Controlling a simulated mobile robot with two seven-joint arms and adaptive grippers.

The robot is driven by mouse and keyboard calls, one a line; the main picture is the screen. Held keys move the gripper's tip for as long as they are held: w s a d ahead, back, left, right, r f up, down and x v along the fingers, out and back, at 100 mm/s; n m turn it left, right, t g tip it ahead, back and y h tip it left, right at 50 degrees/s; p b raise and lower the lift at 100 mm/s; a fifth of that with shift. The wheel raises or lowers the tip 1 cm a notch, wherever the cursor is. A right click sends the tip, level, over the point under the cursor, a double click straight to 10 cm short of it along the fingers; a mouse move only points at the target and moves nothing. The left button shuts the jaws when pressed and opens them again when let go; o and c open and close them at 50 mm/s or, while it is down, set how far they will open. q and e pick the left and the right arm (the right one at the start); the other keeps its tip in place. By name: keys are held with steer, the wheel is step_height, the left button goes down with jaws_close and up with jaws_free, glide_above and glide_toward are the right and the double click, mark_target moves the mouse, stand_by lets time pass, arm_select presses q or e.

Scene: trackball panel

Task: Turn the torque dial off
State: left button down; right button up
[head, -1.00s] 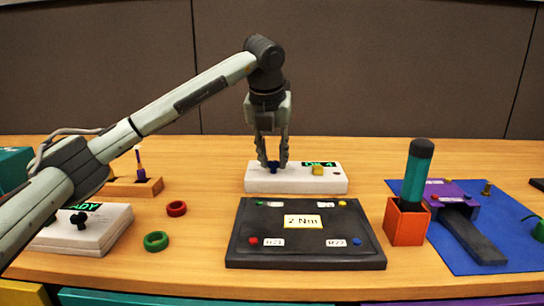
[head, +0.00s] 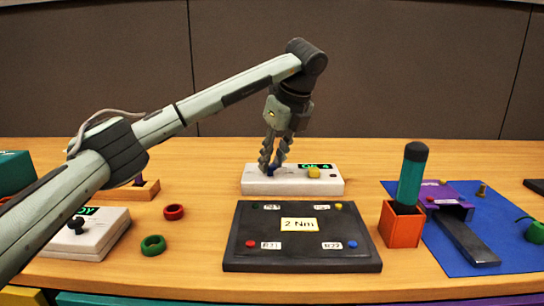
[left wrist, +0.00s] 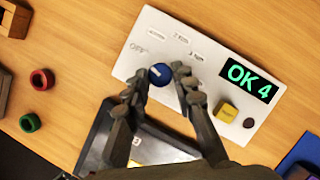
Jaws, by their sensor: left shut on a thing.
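The torque dial is a blue knob (left wrist: 160,73) with a pale mark, on a white box (left wrist: 150,35) with an OFF label at left and other setting labels around it. The box's green display (left wrist: 249,80) reads "OK 4". In the head view the box (head: 292,188) stands at the back centre. My left gripper (left wrist: 161,76) is shut on the blue knob, one finger on each side of it. My right gripper is not in view.
A yellow button (left wrist: 226,112) and a small dark knob (left wrist: 248,122) are on the same box. In front lies a dark panel (head: 300,262) labelled "2 Nm". An orange holder (head: 400,228) with a teal-handled tool (head: 411,180) stands at right. Red (head: 173,212) and green (head: 153,245) rings lie left.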

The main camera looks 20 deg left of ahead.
arm_select(q)
steer(key=shift+n, duration=0.6)
steer(key=c, duration=1.3)
jaws_free()
steer(key=shift+o, duration=0.2)
steer(key=shift+r, duration=0.1)
steer(key=v, duration=1.2)
steer(key=shift+w, duration=0.3)
steer(key=shift+d, duration=0.1)
